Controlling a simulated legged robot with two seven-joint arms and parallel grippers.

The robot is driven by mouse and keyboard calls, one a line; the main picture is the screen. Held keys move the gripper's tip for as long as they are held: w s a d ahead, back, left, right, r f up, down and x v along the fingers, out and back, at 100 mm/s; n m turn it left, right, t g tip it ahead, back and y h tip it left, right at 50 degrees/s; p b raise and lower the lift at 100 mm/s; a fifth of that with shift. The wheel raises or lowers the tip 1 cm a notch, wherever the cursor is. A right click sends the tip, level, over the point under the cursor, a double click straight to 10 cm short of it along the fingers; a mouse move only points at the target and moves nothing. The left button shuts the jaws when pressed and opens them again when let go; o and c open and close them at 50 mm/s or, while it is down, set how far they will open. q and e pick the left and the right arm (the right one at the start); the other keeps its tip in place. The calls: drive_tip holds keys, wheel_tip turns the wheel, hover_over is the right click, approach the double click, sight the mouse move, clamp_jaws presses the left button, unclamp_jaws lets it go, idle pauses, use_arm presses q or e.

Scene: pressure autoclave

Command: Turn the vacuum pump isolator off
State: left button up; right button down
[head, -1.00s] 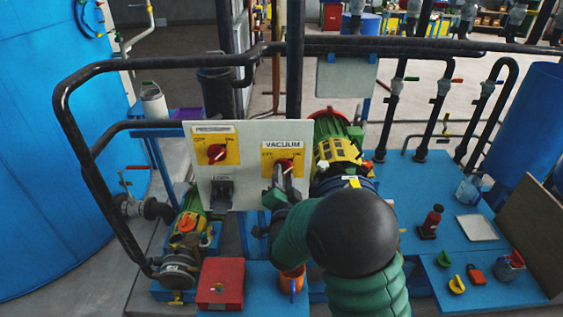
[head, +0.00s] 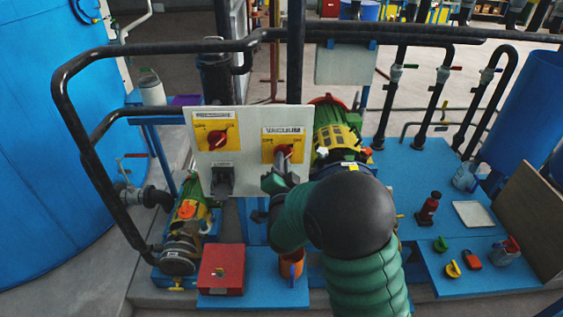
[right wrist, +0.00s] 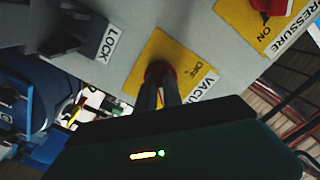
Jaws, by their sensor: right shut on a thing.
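The vacuum isolator is a red rotary knob (head: 284,151) on a yellow plate (head: 271,143) labelled VACUUM, on the right of a pale panel (head: 250,122). My right gripper (head: 282,164) reaches it from the front. In the right wrist view the two dark fingers (right wrist: 160,88) are shut on the red knob (right wrist: 158,70), and the OFF mark on the yellow plate (right wrist: 150,54) shows beside it. The fingers cover part of the knob, so its exact angle is unclear. My left gripper is in neither view.
A matching pressure isolator (head: 216,139) is to the left on the same panel, with a dark lock holder (head: 222,182) below it. A black rail (head: 120,68) runs around the panel. A red box (head: 221,268) and a pump (head: 181,245) stand below.

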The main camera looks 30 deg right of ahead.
drive_tip(key=shift+d+r+n, duration=0.15)
drive_tip(key=shift+r+n, duration=0.1)
drive_tip(key=shift+n, duration=0.05)
drive_tip(key=shift+r+n+p, duration=0.15)
drive_tip(key=shift+n+p, duration=1.95)
drive_tip(key=shift+n, duration=6.5)
drive_tip(key=c, duration=1.6)
unclamp_jaws()
drive_tip(key=shift+o, duration=0.6)
drive_tip(key=shift+f, duration=0.25)
